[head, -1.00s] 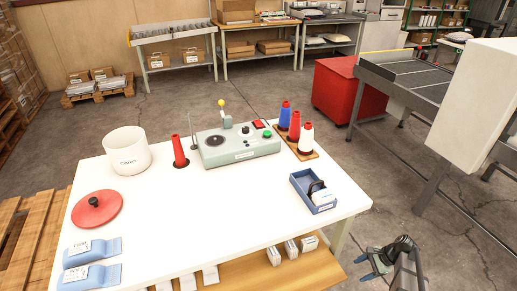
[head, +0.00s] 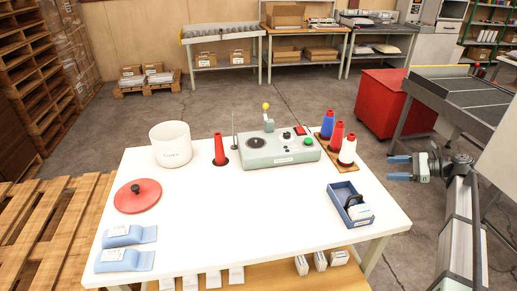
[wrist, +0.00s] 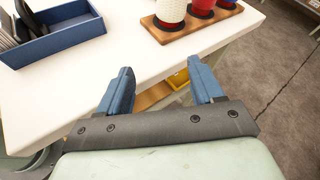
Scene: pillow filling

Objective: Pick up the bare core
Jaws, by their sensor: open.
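A slim red cone (head: 220,150), seemingly a bare core with no thread on it, stands upright in a dark ring on the white table, left of the pale green machine (head: 282,151). It is not in the wrist view. My gripper (head: 399,168) is off the table's right edge, well away from the cone, with its blue fingers pointing left in the head view. In the wrist view my gripper (wrist: 160,88) is open, with nothing between its fingers.
A wooden board (head: 346,165) carries blue, red and white cones; it also shows in the wrist view (wrist: 198,32). A blue tray (head: 335,200) holds small white items. A white tub (head: 172,152), red lid (head: 138,199) and blue pouches (head: 128,236) are at left. The front middle is clear.

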